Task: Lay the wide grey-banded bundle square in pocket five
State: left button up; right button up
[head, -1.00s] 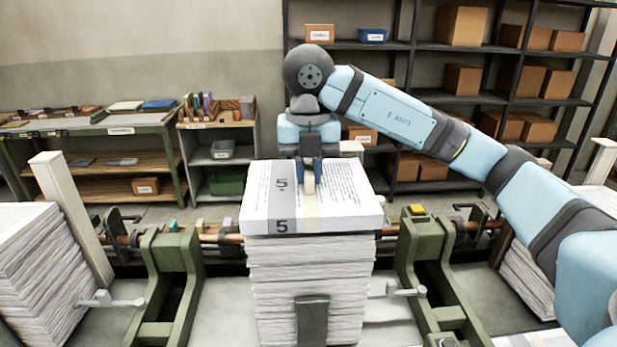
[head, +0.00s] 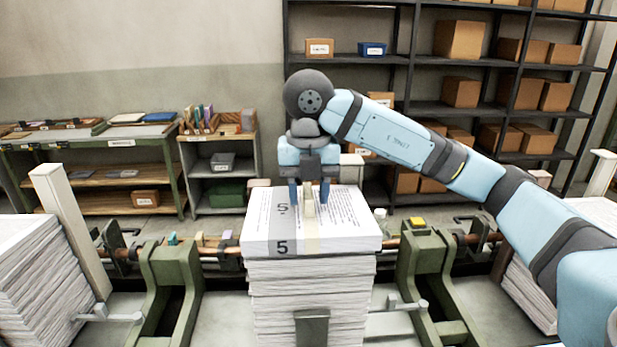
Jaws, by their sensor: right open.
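The wide bundle (head: 262,222) has a grey band marked 5 and a narrower cream strip. It lies flat on top of the tall paper stack (head: 310,285) in the middle pocket, its edges roughly in line with the stack. My right gripper (head: 308,198) is over the bundle's far half, fingers pointing down and spread apart. A small upright cream tab stands between the fingers, with gaps on both sides. Whether the fingertips touch the bundle's top I cannot tell. My left gripper is not in view.
Green frame supports (head: 172,272) stand on both sides of the middle stack. Other paper stacks (head: 35,270) rise at far left and right, beside pale posts (head: 70,230). A rail with small clamps runs behind. Shelves with boxes (head: 462,40) and a workbench (head: 90,140) stand farther back.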

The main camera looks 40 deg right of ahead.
aim_at(309, 192)
notch_tip(309, 192, up, 12)
jog(key=shift+p, duration=0.45)
jog(key=shift+r, duration=0.1)
dwell(0.5)
